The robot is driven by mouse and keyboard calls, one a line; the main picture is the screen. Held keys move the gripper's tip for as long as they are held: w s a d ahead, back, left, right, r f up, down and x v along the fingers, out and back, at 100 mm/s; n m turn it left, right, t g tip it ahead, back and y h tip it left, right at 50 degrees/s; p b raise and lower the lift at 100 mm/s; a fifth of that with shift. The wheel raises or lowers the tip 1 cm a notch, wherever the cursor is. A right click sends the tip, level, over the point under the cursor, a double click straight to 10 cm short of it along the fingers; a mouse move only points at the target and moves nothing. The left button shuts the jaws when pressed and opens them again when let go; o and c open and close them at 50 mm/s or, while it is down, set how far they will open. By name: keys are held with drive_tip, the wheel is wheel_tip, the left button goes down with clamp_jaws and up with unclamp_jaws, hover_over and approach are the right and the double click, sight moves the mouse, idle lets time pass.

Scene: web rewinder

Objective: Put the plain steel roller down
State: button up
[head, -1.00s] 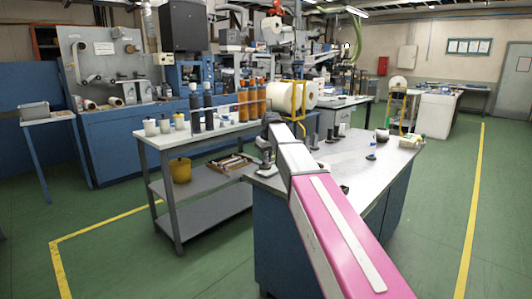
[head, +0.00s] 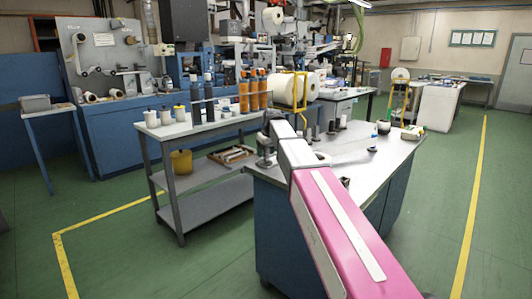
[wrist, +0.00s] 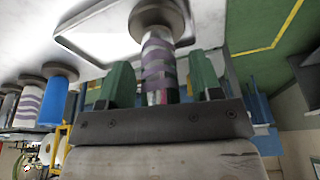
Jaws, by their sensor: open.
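My gripper (wrist: 161,86) is open in the wrist view, with one green finger on each side of an upright roller (wrist: 158,62). That roller shows grey and purple bands, which may be reflections; I cannot tell for sure that it is the plain steel one. Its round dark base (wrist: 157,14) rests on a pale tray (wrist: 92,42) on the bench. I see small gaps beside it, but cannot tell if either finger touches it. In the head view my arm hides most of the gripper at the left end of the bench (head: 370,160).
In the wrist view a blue roller (wrist: 56,98) and a banded roller (wrist: 29,104) stand to the left. In the head view a shelf cart (head: 195,130) holds bottles and pots left of the bench. Green floor (head: 460,190) is clear on the right.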

drive_tip(key=v, duration=1.2)
drive_tip(key=shift+a, duration=0.1)
